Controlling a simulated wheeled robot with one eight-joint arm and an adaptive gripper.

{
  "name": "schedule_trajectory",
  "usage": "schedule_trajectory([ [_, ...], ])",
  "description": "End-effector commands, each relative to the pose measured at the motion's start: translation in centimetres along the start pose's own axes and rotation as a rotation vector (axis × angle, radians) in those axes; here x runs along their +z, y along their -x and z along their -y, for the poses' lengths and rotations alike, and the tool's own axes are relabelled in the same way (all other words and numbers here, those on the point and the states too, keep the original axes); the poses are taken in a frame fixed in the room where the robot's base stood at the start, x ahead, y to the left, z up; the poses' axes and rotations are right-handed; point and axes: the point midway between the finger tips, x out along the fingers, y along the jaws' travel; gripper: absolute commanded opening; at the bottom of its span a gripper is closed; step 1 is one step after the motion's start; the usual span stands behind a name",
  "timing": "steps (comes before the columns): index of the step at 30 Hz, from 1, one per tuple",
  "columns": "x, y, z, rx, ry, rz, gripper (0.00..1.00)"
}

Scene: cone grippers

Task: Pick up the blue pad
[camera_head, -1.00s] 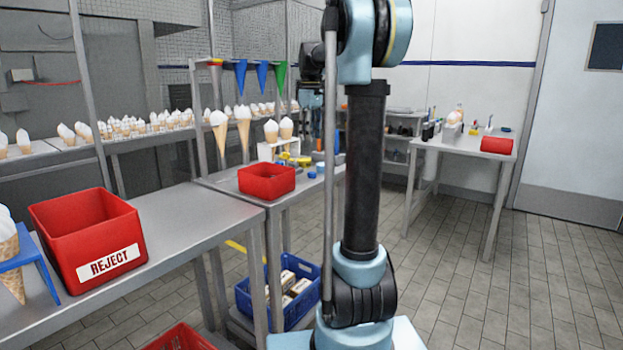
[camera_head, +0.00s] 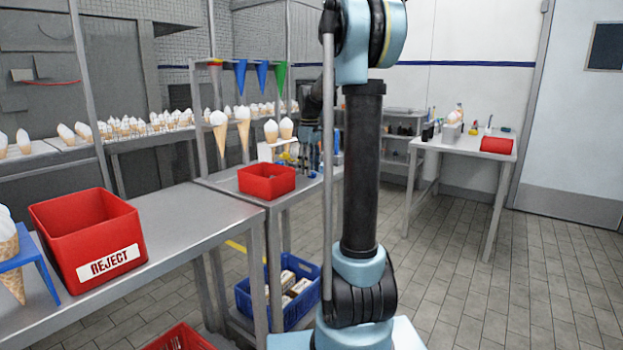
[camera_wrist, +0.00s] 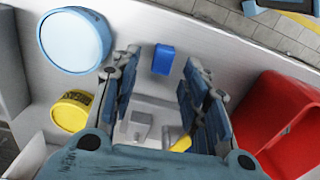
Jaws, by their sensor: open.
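The blue pad (camera_wrist: 163,59) is a small blue rectangular block on the pale tabletop in the wrist view. My gripper (camera_wrist: 161,70) is open above the table, one row of fingers on each side. The pad shows between the fingertips, near their far ends. I cannot tell the height left between fingers and pad, and no contact is visible. In the head view my gripper (camera_head: 309,150) is small and dark, over the far table behind the red bin. The pad cannot be made out there.
A red bin (camera_wrist: 290,125) stands close to the right finger. A light-blue round tub (camera_wrist: 75,40) and a yellow one (camera_wrist: 72,110) lie left. A small yellow thing (camera_wrist: 181,144) lies below the right finger. The reject bin (camera_head: 88,240) is on the near table.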

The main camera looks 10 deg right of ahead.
Motion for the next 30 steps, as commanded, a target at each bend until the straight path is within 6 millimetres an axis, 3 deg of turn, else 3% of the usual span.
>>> schedule_trajectory([
  [4,-0.01,-1.17,-0.03,0.0,0.0,0.0,0.42],
  [11,0.0,-1.33,-0.02,0.0,0.0,0.0,0.42],
  [12,0.0,-1.32,-0.02,0.0,0.0,0.0,0.39],
  [17,0.0,-1.31,-0.02,0.0,0.0,0.0,0.06],
  [30,0.01,-0.85,-0.02,0.0,0.0,0.0,0.05],
])
